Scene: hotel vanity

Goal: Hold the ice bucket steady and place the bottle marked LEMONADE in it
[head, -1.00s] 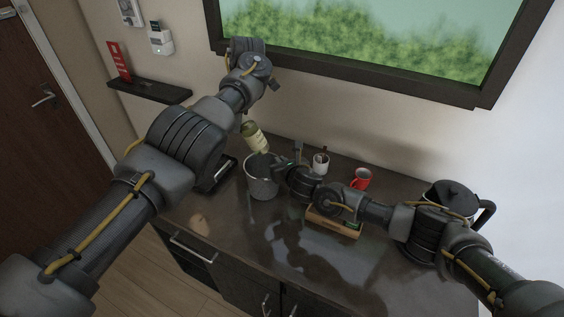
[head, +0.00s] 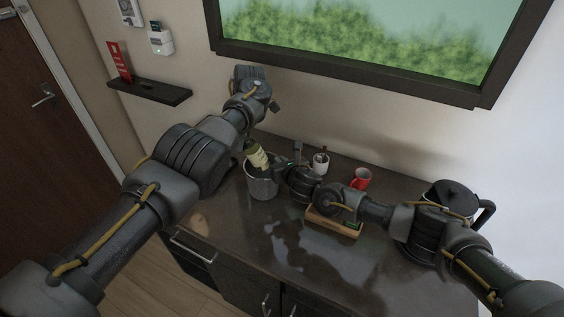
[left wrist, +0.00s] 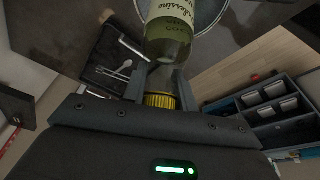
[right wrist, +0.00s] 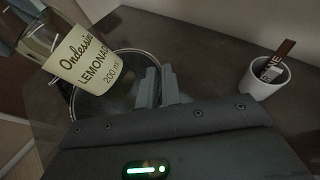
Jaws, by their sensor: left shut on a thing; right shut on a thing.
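The lemonade bottle (head: 258,157) has a cream label reading LEMONADE in the right wrist view (right wrist: 88,62). My left gripper (left wrist: 160,88) is shut on its neck at the yellow cap (left wrist: 160,101). The bottle is tilted, with its base end at the mouth of the grey metal ice bucket (head: 263,187). I cannot tell how far inside it is. The bucket's rim also shows behind the bottle in the left wrist view (left wrist: 222,12). My right gripper (right wrist: 158,88) is shut on the bucket's rim at its right side. The bucket stands upright on the counter.
A white cup (right wrist: 264,78) holding packets stands right of the bucket. A red mug (head: 362,178), a wooden box (head: 335,224) and a dark kettle (head: 452,197) stand further right. A black tray with spoons (left wrist: 112,62) lies beside the bucket. The front counter is clear.

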